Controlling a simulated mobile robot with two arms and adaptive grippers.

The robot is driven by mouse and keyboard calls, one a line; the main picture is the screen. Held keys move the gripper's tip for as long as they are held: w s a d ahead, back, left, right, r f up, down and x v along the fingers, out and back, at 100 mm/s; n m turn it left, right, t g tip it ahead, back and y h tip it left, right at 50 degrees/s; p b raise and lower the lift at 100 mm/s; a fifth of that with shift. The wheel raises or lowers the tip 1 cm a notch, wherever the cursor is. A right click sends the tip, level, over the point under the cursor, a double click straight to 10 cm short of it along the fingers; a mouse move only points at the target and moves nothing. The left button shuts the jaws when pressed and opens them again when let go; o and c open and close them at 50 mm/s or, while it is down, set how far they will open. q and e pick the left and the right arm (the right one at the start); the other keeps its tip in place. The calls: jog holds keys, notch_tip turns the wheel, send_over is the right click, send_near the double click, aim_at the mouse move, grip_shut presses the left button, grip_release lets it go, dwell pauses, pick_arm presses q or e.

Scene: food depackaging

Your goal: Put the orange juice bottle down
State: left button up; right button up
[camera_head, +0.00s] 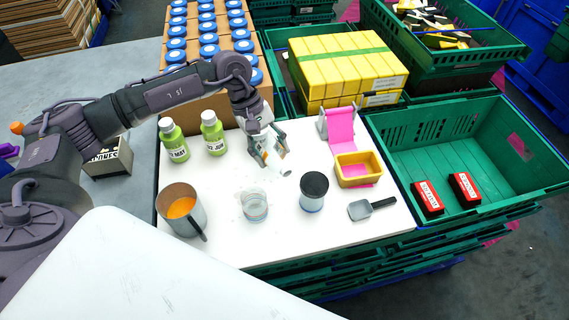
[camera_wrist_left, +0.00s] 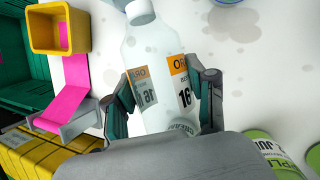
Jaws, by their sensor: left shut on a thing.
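The orange juice bottle (camera_wrist_left: 152,50) is clear and looks empty, with an orange, white and black label, in the left wrist view. My left gripper (camera_wrist_left: 160,80) is shut on it, one finger on each side of the label. In the head view the left gripper (camera_head: 271,150) is over the middle of the white table (camera_head: 225,180). The bottle (camera_head: 285,172) is mostly hidden there by the fingers; it looks tilted, with its neck toward the lower right. I cannot tell whether it touches the table. My right gripper is not in view.
Two green bottles (camera_head: 174,142) stand at the back left. A grey jug (camera_head: 187,217) holds orange liquid. Bare table lies between the green bottles and the cup.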

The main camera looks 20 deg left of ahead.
aim_at(285, 177)
pick_arm(q)
jog(key=f, duration=0.2)
jog(key=shift+w+f, duration=0.2)
jog(key=shift+f, duration=0.1)
jog(key=shift+d+f, duration=0.1)
jog(key=shift+f, duration=0.1)
jog(key=shift+s+d+r+p, duration=0.15)
jog(key=shift+d+p, duration=0.15)
jog(key=shift+p, duration=0.2)
jog(key=d+p, duration=0.2)
jog(key=shift+s+d+r, duration=0.15)
jog(key=shift+s+d, duration=0.15)
jog(key=shift+p+x, duration=0.6)
jog(key=shift+x, duration=0.25)
jog(key=shift+f+b, duration=0.45)
jog(key=shift+b, duration=0.1)
jog(key=shift+s+f+b, duration=0.3)
jog(key=shift+f+b, duration=0.15)
jog(key=shift+b, duration=0.15)
jog(key=o, duration=1.2)
jog(key=shift+o, duration=1.3)
jog(key=shift+w+f, duration=0.1)
jog(key=shift+w, duration=0.3)
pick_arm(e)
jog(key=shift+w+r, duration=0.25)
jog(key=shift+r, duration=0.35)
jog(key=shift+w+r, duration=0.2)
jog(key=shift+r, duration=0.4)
